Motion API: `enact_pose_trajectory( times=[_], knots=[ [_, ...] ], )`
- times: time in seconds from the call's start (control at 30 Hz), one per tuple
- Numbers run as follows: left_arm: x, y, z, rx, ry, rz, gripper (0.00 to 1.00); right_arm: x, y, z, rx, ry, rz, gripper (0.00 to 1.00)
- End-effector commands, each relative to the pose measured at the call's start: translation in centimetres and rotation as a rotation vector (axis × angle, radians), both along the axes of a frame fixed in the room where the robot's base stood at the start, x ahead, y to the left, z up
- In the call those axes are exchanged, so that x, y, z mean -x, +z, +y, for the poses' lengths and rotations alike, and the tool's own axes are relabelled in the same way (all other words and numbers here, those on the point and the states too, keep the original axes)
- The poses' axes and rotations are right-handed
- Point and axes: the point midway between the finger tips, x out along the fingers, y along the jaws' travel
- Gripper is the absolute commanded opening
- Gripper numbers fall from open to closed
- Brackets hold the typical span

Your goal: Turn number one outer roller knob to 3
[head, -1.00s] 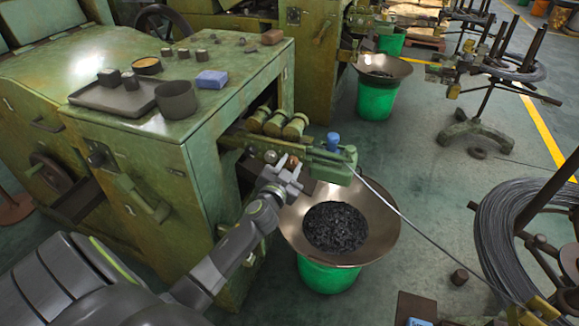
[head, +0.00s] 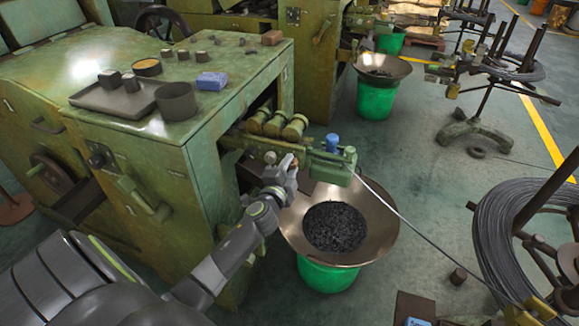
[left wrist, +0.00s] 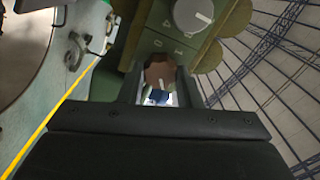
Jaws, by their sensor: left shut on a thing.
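The roller unit (head: 320,165) is a green block on the side of the green heading machine, with several brass-capped rollers on top. My left gripper (head: 289,166) is at its near side. In the left wrist view, the two fingers of my left gripper (left wrist: 160,88) are shut on a brown knob (left wrist: 159,73) with a pale pointer line. My right gripper is not in view.
A bronze funnel (head: 385,225) with dark pieces stands on a green bucket (head: 327,274) just below my left arm. A wire (head: 405,215) runs from the unit to a wire coil (head: 495,240) at right. Cups and blocks lie on the machine top (head: 235,105).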

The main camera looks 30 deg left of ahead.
Motion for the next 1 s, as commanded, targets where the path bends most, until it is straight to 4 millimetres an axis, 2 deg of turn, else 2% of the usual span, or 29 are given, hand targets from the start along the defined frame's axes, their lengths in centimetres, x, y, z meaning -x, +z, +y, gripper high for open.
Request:
enact_pose_trajectory(
  times=[0.7,0.73,0.87,1.0],
  knots=[
    [0.05,-0.20,-0.03,-0.065,0.000,0.019,0.08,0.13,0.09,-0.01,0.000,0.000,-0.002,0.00],
    [0.05,-0.20,-0.03,-0.065,0.000,0.019,0.35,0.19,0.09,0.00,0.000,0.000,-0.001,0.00],
    [0.05,-0.15,-0.02,-0.066,0.000,0.018,0.52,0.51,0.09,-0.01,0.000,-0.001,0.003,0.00],
    [0.03,-0.10,-0.02,-0.066,0.000,0.017,0.53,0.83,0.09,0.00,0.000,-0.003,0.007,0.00]
  ],
)
